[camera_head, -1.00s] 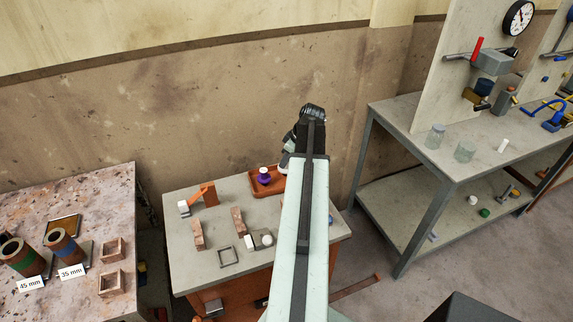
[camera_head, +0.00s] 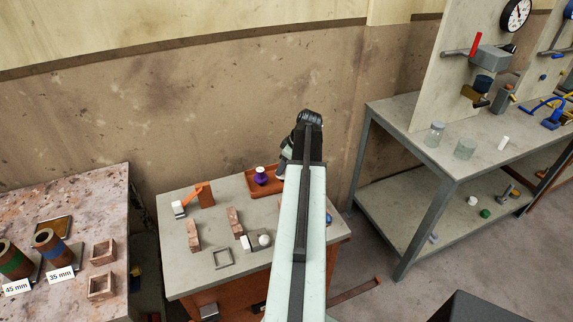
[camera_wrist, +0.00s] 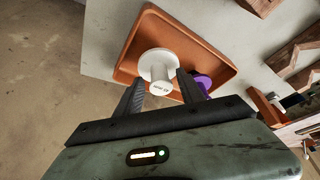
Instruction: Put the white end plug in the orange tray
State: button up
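The white end plug (camera_wrist: 163,88) has a wide round flange and a narrower stem with small print on its end.
Wooden blocks (camera_head: 194,236), a square frame (camera_head: 223,259) and a white ball (camera_head: 264,240) are nearer on the table. A wall stands behind.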

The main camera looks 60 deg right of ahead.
jog(key=p+v, duration=1.1)
jog(key=v, duration=0.1)
jog(key=shift+r, duration=0.25)
jog(key=shift+w, duration=0.1)
